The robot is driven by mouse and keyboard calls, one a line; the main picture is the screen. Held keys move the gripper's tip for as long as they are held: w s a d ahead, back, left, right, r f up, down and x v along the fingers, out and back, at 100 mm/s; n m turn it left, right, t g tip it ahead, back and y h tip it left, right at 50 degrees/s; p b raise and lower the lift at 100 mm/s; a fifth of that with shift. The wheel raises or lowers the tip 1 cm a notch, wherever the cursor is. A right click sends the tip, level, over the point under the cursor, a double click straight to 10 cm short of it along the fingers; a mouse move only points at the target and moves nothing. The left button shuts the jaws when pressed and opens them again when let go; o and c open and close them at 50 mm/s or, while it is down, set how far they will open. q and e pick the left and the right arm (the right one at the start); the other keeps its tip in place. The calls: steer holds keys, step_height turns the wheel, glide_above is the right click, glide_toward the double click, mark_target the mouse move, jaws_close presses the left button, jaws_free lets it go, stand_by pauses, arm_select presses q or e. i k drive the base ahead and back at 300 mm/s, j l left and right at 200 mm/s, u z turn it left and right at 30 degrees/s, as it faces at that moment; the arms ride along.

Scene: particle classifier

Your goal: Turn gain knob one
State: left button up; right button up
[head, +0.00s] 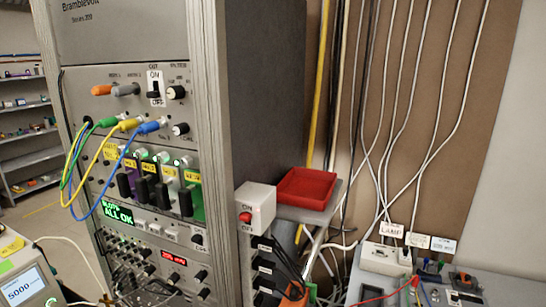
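A tall grey rack with stacked instrument panels stands at the left of the head view. On its upper panel are a black knob (176,93) with a pale top and, lower down, a similar knob (180,129). More small black knobs (200,275) are on the lowest panels. The lettering is too small to tell which one is gain knob one. Neither my left nor my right gripper is in view.
Blue, green and yellow cables (72,165) loop out from the rack's left front. A white ON/OFF switch box (256,205) and a red tray (306,188) are to the rack's right. A grey bench (385,285) with a lamp box and leads stands at lower right.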

mark_target(149, 271)
steer(key=k+u, duration=0.15)
steer(key=u, duration=0.25)
steer(key=k+u, duration=0.15)
steer(key=u, duration=0.2)
